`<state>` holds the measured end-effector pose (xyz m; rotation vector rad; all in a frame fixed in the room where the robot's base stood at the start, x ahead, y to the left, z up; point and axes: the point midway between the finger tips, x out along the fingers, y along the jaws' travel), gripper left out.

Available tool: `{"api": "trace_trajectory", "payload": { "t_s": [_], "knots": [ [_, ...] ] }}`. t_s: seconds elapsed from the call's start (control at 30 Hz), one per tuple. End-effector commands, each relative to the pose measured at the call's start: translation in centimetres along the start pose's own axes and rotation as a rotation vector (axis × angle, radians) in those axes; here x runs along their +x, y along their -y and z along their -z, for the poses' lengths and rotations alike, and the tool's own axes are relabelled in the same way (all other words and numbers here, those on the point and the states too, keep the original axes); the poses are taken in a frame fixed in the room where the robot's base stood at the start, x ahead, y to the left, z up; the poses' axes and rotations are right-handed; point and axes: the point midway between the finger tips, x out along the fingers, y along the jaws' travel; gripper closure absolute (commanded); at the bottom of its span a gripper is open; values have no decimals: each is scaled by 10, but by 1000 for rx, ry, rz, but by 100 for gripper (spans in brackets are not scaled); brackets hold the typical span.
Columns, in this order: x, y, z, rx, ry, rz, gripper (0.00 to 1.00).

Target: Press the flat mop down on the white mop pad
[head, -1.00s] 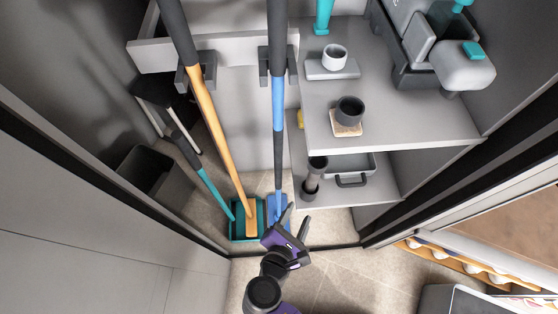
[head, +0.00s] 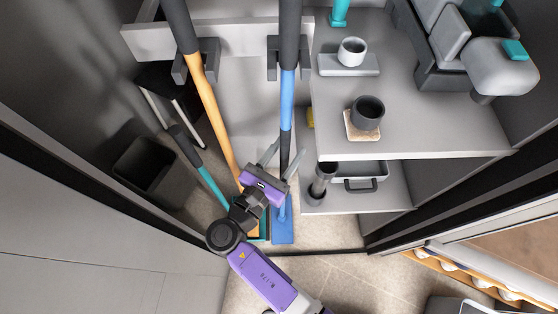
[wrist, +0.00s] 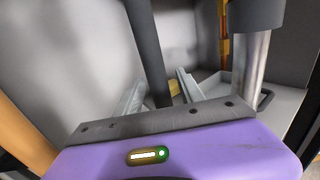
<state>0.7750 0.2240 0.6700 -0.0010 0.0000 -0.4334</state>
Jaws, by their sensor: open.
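The flat mop (head: 288,100) hangs upright by its handle in the closet, with a blue and dark grey pole. Its flat blue head (head: 283,228) is at floor level. My gripper (head: 285,152) is open at the pole's lower dark section, its fingers appearing on either side of it. In the wrist view the dark pole (wrist: 147,50) also shows between the open fingers (wrist: 160,92). I cannot tell if they touch it. I cannot make out a white mop pad in either view.
An orange-handled broom (head: 208,100) hangs to the left, near a teal-handled tool (head: 208,183) and a dark bin (head: 145,165). On the right are a grey shelf (head: 440,135) with cups and a lower shelf holding a flashlight-like cylinder (head: 321,180) and a tray (head: 360,172).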

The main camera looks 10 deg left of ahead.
Motion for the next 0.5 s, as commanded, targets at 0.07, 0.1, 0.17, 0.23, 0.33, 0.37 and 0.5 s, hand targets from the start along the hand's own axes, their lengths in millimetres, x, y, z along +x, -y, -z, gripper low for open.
{"api": "trace_trajectory", "payload": {
  "t_s": [0.07,0.1,0.17,0.23,0.33,0.37,0.5],
  "knots": [
    [8,1,0,0,0,2,55],
    [10,1,0,0,0,2,55],
    [13,0,0,0,0,1,55],
    [15,0,0,0,0,1,55],
    [16,0,0,0,0,0,55],
    [16,0,0,1,0,0,55],
    [15,0,0,1,0,0,61]
  ]
}}
